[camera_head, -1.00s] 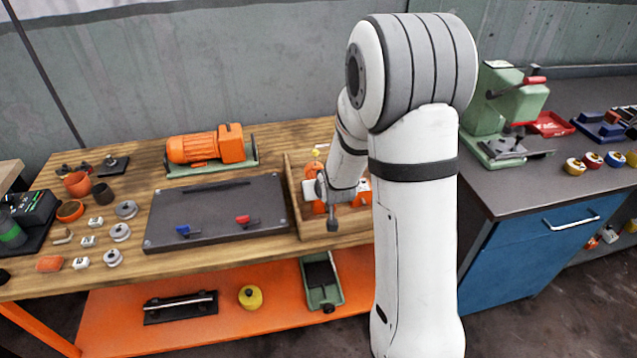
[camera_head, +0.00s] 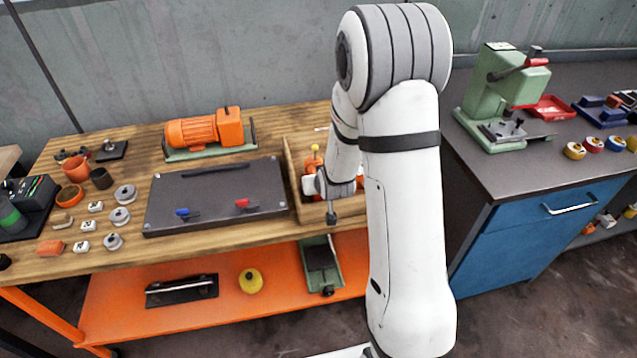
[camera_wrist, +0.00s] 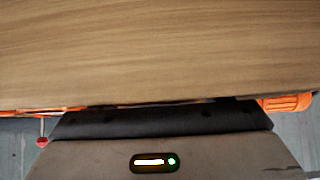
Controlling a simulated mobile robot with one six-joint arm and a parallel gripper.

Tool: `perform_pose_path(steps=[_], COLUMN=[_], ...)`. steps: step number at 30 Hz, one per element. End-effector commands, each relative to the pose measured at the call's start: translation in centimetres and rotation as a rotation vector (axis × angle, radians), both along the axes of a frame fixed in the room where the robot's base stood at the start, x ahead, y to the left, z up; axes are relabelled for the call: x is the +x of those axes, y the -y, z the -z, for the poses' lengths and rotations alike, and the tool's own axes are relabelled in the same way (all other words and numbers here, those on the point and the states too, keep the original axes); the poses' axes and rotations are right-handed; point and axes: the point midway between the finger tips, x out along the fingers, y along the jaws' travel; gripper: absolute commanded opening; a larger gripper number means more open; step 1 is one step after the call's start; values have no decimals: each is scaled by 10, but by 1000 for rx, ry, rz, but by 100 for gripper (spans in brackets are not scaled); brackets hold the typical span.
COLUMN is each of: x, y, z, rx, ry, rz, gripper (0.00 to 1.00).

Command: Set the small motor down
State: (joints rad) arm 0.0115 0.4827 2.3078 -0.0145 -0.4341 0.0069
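An orange motor (camera_head: 205,130) on a green base (camera_head: 210,153) lies at the back of the wooden bench; I cannot tell whether it is the small motor. My gripper (camera_head: 332,218) is down at the wooden crate (camera_head: 293,190), largely hidden by my own wrist. Orange and white parts (camera_head: 309,184) show beside my wrist in the crate; I cannot tell whether any is held. In the wrist view, a wooden surface fills the top and a ribbed orange part (camera_wrist: 286,103) shows at the right edge. The fingertips are not clear there.
A dark grey plate (camera_head: 215,200) with a blue and a red clamp lies left of the crate. Several pots and small parts crowd the bench's left side. A green press (camera_head: 505,95) stands on the blue cabinet (camera_head: 530,220). Bare wood shows in front of the plate.

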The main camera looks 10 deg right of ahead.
Motion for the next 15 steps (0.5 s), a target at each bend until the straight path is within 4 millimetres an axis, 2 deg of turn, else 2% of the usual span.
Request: perform_pose_path(steps=[9, 15], x=[0, -9], y=[-1, -1], z=[-1, -13], rx=[0, 0], ry=[0, 3], rz=[-1, -1], gripper=[76, 76])
